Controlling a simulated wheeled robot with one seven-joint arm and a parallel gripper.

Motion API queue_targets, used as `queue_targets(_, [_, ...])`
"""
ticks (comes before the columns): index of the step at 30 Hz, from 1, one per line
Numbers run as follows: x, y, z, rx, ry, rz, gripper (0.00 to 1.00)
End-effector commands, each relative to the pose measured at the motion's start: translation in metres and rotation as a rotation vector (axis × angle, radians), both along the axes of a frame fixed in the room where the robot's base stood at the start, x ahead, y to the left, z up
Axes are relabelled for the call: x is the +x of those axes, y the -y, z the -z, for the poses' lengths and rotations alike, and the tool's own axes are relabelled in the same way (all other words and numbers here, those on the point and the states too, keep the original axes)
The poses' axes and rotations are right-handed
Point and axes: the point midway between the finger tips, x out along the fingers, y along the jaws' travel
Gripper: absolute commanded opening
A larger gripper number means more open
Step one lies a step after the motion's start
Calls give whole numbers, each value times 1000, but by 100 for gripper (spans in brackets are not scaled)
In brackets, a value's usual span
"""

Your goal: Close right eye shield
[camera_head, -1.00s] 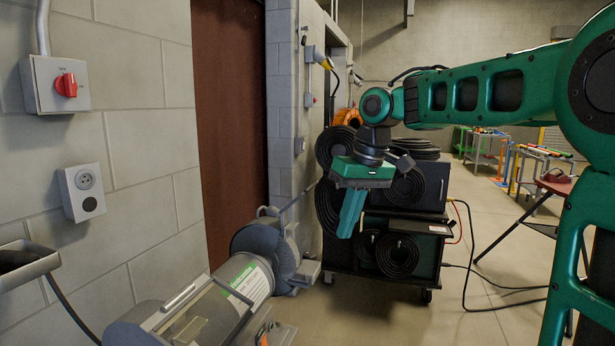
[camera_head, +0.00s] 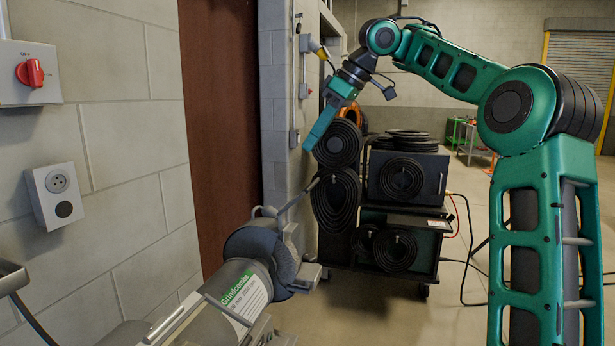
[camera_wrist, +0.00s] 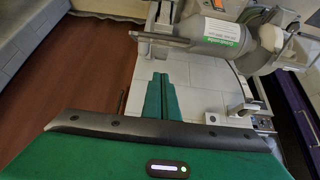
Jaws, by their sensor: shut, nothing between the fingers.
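The bench grinder (camera_head: 240,277) is grey with a green and white label; its near end is cut off at the bottom of the head view. The right eye shield (camera_head: 297,200) shows as a thin raised edge sticking up beside the far wheel housing. In the wrist view the grinder (camera_wrist: 218,42) is upside down, and the shield (camera_wrist: 165,40) is a narrow bar reaching left. The near eye shield (camera_head: 178,322) is a framed panel, low at the near wheel. My gripper (camera_head: 311,143) is shut and empty, above and beyond the raised shield, apart from it. Its fingers (camera_wrist: 160,80) point towards the grinder.
A black cart (camera_head: 380,275) with coiled hoses stands behind the grinder. A cinderblock wall (camera_head: 125,150) with a red switch (camera_head: 30,73) and socket is at left, beside a brown door (camera_head: 222,120). Open floor (camera_head: 460,310) lies right of the cart.

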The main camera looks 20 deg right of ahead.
Motion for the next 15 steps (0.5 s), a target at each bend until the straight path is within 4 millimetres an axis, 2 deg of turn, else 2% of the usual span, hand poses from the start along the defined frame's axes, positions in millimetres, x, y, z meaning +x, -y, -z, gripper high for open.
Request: queue_targets(15, [6,-8,18,0,1,3,0])
